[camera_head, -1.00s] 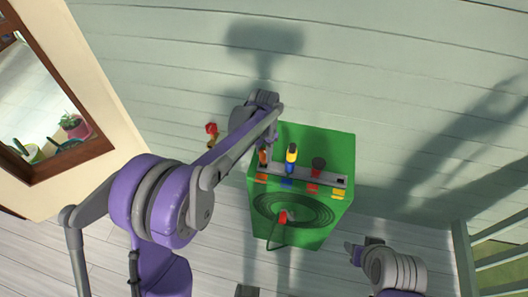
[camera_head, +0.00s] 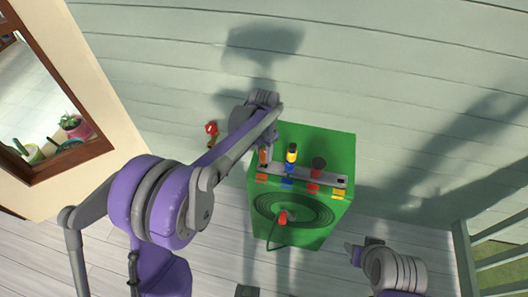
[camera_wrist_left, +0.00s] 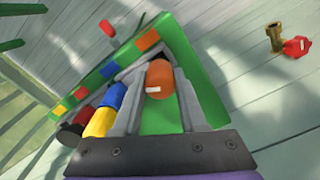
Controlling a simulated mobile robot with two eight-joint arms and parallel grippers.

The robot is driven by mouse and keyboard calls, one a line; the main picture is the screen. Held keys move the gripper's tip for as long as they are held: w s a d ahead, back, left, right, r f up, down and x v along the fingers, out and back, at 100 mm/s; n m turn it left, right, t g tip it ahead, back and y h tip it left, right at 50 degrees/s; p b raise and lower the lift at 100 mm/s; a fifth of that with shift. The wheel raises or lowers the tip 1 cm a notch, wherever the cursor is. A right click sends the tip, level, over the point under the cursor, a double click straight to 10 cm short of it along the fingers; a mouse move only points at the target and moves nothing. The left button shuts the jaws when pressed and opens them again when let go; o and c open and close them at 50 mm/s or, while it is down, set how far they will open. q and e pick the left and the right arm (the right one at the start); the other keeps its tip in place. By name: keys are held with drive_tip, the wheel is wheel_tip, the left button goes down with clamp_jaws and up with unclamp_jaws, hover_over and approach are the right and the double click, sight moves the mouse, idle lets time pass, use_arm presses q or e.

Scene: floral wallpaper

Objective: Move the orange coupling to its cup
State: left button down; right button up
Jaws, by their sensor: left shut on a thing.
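The orange coupling (camera_wrist_left: 159,77) stands between the two grey fingers of my left gripper (camera_wrist_left: 160,98) in the left wrist view. The gripper is shut on it. In the head view the orange coupling (camera_head: 264,157) shows only partly, at the left end of a grey rail (camera_head: 325,178) on the green box (camera_head: 340,146); my arm hides most of the grip. An orange patch (camera_head: 261,179) marks the box below it. I cannot tell whether the coupling still touches the rail. My right gripper (camera_head: 364,248) is at the lower right, away from the box; its jaw opening is unclear.
A yellow and blue coupling (camera_head: 291,155) and a dark-topped red one (camera_head: 318,165) stand along the rail, close beside my left fingers. A red hose end (camera_head: 283,216) lies on the box's front. A red and brass fitting (camera_head: 211,129) is left of the box.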

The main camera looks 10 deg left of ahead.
sight(264, 151)
use_arm(q)
drive_tip(key=shift+f+b, duration=1)
drive_tip(key=shift+f, duration=0.45)
drive_tip(key=shift+c, duration=1.9)
unclamp_jaws()
drive_tip(key=shift+r, duration=0.1)
wheel_tip(264, 151, up, 11)
drive_tip(key=shift+f+p, duration=0.15)
drive_tip(key=shift+p, duration=0.3)
